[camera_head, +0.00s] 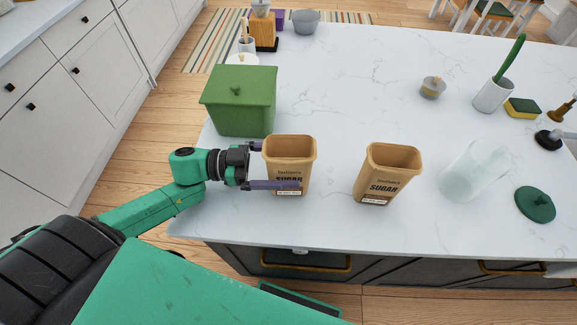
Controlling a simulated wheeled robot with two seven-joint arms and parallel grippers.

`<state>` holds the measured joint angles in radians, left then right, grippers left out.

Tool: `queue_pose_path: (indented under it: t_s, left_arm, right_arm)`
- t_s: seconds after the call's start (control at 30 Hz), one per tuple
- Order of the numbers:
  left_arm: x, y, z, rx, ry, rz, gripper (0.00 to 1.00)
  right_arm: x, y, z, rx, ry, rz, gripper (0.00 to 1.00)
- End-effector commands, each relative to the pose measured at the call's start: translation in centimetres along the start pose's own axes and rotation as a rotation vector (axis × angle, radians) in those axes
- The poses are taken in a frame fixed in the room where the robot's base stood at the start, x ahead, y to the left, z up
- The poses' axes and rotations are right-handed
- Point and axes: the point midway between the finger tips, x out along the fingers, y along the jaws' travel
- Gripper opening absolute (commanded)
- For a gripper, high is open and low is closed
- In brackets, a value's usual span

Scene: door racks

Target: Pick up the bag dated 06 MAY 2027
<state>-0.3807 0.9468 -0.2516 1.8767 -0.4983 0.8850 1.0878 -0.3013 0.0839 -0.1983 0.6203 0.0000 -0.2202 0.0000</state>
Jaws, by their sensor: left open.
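Two tan bags marked SUGAR stand upright on the white counter. The left bag (291,154) and the right bag (388,172) each have a small pale label low on the front. The dates are too small to read, so I cannot tell which bag says 06 MAY 2027. My left gripper (278,166) is open at the left bag, coming from the left. Its near finger passes across the bag's front and partly covers the SUGAR print. Its far finger is near the bag's back left side, partly hidden; contact is unclear. My right gripper is not in view.
A green lidded box (238,100) stands just behind my left gripper. A clear glass container (473,170) and a dark green lid (535,204) are right of the bags.

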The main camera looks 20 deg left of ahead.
Motion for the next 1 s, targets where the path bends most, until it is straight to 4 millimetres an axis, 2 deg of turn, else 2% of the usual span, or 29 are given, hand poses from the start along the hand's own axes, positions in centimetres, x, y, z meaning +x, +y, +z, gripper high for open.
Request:
queue_pose_path:
  t_s: [0.07,0.23,0.27,0.3,0.47,0.5,0.53,0.83,0.97,1.0]
  left_arm:
    - [0.7,0.0,-0.1,0.001,0.001,-0.001,1.00]
    - [0.7,0.0,0.0,0.000,-0.001,-0.001,1.00]
    - [0.7,0.0,0.0,0.000,-0.001,-0.001,0.96]
    - [0.7,0.0,0.0,0.000,-0.001,-0.001,0.81]
    - [0.7,0.0,0.0,0.000,-0.001,-0.001,0.20]
    - [0.7,0.0,0.0,0.000,-0.001,-0.001,0.04]
    - [0.7,0.0,0.0,0.000,-0.001,-0.001,0.00]
    - [0.6,0.0,-0.4,0.001,0.000,0.000,0.00]
    - [0.6,0.0,-2.0,0.004,-0.002,0.001,0.00]
    - [0.7,0.1,-2.9,0.003,-0.002,0.003,0.00]
  right_arm:
    - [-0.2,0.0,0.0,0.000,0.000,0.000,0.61]
    - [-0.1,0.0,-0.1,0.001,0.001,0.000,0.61]
    - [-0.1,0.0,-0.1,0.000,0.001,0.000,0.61]
    - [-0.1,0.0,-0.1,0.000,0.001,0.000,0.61]
    - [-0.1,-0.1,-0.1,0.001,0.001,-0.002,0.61]
    - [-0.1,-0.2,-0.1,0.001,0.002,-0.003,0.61]
    - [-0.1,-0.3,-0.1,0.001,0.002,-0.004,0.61]
    - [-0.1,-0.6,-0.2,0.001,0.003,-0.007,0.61]
    - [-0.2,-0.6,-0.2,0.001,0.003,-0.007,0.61]
    - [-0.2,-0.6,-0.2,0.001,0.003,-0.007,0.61]
